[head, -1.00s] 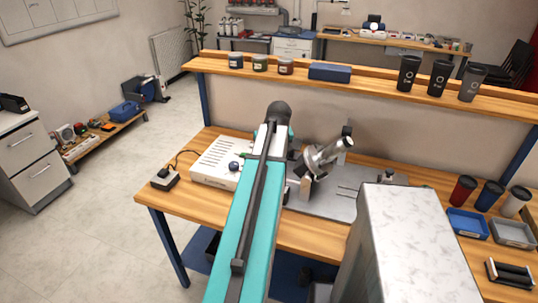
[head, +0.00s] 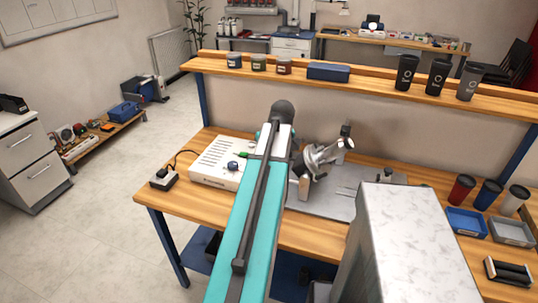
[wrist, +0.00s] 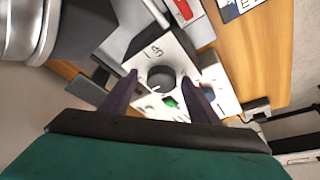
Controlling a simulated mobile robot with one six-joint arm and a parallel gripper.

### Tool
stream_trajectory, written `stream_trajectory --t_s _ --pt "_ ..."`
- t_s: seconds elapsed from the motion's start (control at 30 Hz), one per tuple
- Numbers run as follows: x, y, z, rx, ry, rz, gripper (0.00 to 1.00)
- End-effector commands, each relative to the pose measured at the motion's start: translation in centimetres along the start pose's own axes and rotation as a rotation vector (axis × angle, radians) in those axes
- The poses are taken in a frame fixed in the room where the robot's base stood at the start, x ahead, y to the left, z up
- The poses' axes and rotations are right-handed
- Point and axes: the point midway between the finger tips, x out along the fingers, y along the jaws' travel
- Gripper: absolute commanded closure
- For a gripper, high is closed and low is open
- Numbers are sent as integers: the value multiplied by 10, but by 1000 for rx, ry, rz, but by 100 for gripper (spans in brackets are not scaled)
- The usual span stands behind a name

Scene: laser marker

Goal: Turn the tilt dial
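The tilt dial, a dark round knob (wrist: 161,78), sits on a white panel (wrist: 150,62) in the wrist view. My gripper (wrist: 161,80) is open, with one dark finger on each side of the dial in the picture. I cannot tell whether the fingers touch it. A green button (wrist: 170,102) and a blue knob (wrist: 208,89) are close by. In the head view my arm hides the dial and my fingers. A silver cup-like cylinder (head: 321,155) is tilted above a grey plate (head: 330,203), and silver metal (wrist: 22,28) fills the wrist view's upper left.
A white slotted box (head: 211,158) with a blue knob (head: 233,166) stands left of my arm. A small black box (head: 163,179) lies at the bench's left edge. A shelf (head: 300,77) with cups and jars runs behind. Trays (head: 467,223) stand at the right.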

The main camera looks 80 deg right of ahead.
Motion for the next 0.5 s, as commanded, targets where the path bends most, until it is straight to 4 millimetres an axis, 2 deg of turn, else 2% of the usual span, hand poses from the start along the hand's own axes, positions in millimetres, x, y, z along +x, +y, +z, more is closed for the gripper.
stream_trajectory --t_s 0.27,0.5 --pt "-1 -1 -2 -1 4 -1 45" --pt "-13 -1 -2 -1 5 -1 45"
